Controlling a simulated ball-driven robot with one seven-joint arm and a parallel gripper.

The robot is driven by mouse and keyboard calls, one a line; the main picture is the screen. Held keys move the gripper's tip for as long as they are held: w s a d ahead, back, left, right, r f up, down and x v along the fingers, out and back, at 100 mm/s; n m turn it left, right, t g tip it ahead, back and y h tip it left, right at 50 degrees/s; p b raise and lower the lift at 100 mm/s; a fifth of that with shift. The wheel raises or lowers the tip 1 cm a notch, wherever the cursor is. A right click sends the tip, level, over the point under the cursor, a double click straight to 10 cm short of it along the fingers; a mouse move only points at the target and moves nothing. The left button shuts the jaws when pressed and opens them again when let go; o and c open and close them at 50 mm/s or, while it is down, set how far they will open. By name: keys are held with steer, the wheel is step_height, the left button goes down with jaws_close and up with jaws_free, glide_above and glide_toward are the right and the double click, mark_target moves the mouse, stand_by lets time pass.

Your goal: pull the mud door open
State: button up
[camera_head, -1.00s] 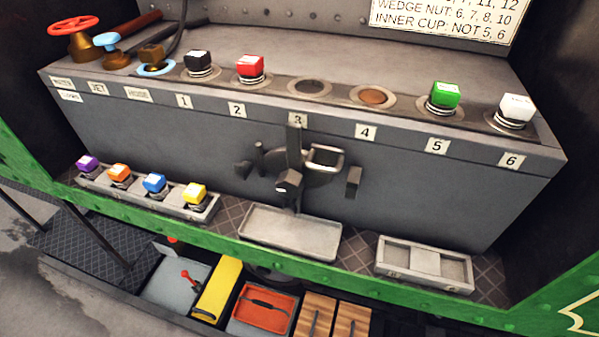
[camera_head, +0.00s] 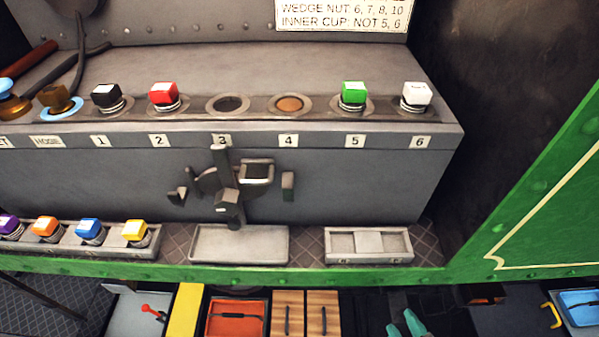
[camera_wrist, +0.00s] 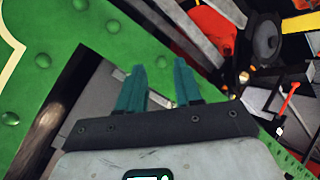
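The mud door assembly is on the front face of the grey box in the head view, below labels 3 and 4. It shows a dark upright bar (camera_head: 220,160), a block-like piece (camera_head: 228,201) low on the bar and a pale-rimmed square frame (camera_head: 256,173) to the right. I cannot tell from this angle whether the door is ajar. My gripper (camera_head: 404,326) shows as teal fingertips at the bottom edge, low and right of the door, well apart from it. In the wrist view my gripper (camera_wrist: 158,75) has its two teal fingers spread with nothing held between them.
A green sill (camera_head: 300,274) runs below the box. A grey tray (camera_head: 238,258) lies under the door, with a divided tray (camera_head: 342,257) to its right. Coloured plugs, including a yellow one (camera_head: 135,230), stand at left. A green panel (camera_head: 550,200) rises at right.

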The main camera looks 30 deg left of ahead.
mark_target(232, 190)
steer(key=s+a+r+n+t+y+p, duration=0.1)
steer(key=s+a+r+n+y, duration=0.2)
steer(key=a+r+n+y, duration=0.5)
steer(key=s+a+r+n+t+y+p, duration=0.1)
steer(key=s+a+r+n+y, duration=0.35)
steer(key=a+r, duration=0.75)
steer(key=w+a+n+h+p, duration=0.1)
steer(key=w+a+h+p, duration=0.1)
steer(key=w+a, duration=0.6)
steer(key=shift+a+f, duration=0.3)
steer(key=shift+a, duration=0.55)
jaws_close()
